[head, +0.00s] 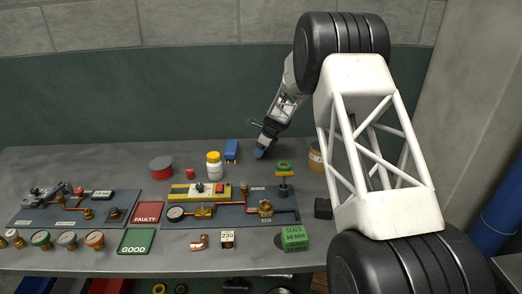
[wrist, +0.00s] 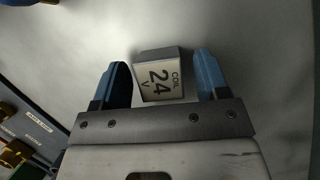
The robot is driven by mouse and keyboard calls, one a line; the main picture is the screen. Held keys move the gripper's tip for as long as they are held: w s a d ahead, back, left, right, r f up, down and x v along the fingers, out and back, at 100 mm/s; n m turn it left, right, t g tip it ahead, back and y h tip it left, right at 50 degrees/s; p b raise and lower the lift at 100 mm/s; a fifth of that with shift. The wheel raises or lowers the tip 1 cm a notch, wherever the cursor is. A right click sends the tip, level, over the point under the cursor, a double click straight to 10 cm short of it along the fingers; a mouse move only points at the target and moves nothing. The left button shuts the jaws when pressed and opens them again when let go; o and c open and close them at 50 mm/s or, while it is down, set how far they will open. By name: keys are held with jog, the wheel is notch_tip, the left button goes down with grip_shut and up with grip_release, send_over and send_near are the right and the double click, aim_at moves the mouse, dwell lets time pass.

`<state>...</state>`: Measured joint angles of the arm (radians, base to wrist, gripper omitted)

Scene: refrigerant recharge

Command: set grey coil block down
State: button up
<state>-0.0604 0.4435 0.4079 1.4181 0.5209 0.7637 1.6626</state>
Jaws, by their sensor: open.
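The grey coil block (wrist: 160,58) shows in the wrist view, with a pale label reading "COIL 24 V". It rests on the grey bench, turned slightly. My gripper (wrist: 161,66) is open, with one blue finger on each side of the block and a narrow gap visible on both sides.
Left of my gripper stand a white bottle (head: 214,166) and a red-topped tin (head: 161,167). A gauge-and-pipe board (head: 235,217) lies in front. A brown roll (head: 316,157) is to the right. A cube marked like "230" (head: 227,238) and a green seals box (head: 294,238) sit nearer.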

jog(key=v, duration=1.2)
jog(key=shift+s, duration=0.1)
jog(key=shift+r, duration=0.1)
dwell(0.5)
jog(key=s+d+r+n+h, duration=0.15)
jog(key=s+r+n, duration=0.5)
jog(key=s, duration=0.85)
jog(key=s+d+r+n, duration=0.35)
jog(key=s+r, duration=0.65)
jog(key=s, duration=0.6)
jog(key=s+d+f+n+h, duration=0.1)
jog(key=s+n, duration=0.5)
jog(key=s, duration=1.1)
jog(key=s+d+f+n+t+h, duration=0.1)
jog(key=s+n, duration=0.5)
jog(key=s, duration=1.1)
jog(key=shift+d+f+h, duration=0.35)
jog(key=shift+d, duration=0.25)
